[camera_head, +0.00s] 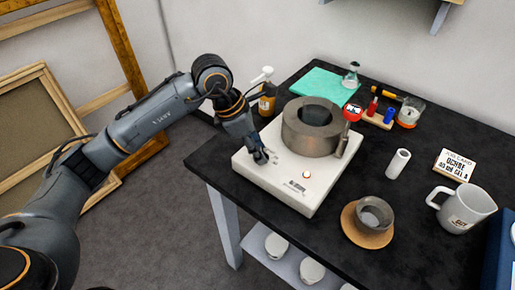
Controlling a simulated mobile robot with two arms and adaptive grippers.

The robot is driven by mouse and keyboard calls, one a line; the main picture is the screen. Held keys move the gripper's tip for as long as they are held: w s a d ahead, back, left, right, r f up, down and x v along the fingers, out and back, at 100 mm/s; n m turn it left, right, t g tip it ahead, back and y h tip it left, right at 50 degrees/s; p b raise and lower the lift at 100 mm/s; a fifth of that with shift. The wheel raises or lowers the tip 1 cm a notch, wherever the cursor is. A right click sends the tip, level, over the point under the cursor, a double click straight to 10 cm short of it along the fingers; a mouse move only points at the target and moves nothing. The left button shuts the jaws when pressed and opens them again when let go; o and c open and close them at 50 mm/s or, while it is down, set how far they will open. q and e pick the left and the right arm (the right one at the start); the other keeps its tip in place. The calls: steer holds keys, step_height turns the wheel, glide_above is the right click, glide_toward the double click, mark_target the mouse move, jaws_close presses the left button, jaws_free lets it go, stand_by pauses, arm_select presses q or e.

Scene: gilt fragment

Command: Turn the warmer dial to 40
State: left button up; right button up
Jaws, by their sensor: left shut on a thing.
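The warmer (320,188) is a white box on the black table, with a grey metal ring-shaped pot (303,138) on its top. My left gripper (264,158) comes down from the upper left onto the left part of the warmer's top. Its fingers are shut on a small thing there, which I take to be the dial. The fingers hide the dial, so its setting cannot be read. A small round pale light (306,174) and dark markings show on the warmer near its front edge. My right gripper is not in view.
A spray bottle (266,100) stands behind my left gripper. A small grey bowl on a cork mat (353,236), a white cylinder (398,163) and a mug (464,208) stand to the right. Bare table separates them.

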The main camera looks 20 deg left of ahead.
arm_select(q)
steer(key=o, duration=1.1)
steer(key=shift+o, duration=0.2)
steer(key=shift+r, duration=0.1)
steer(key=v, duration=1.1)
steer(key=shift+r, duration=0.4)
steer(key=shift+a, duration=0.1)
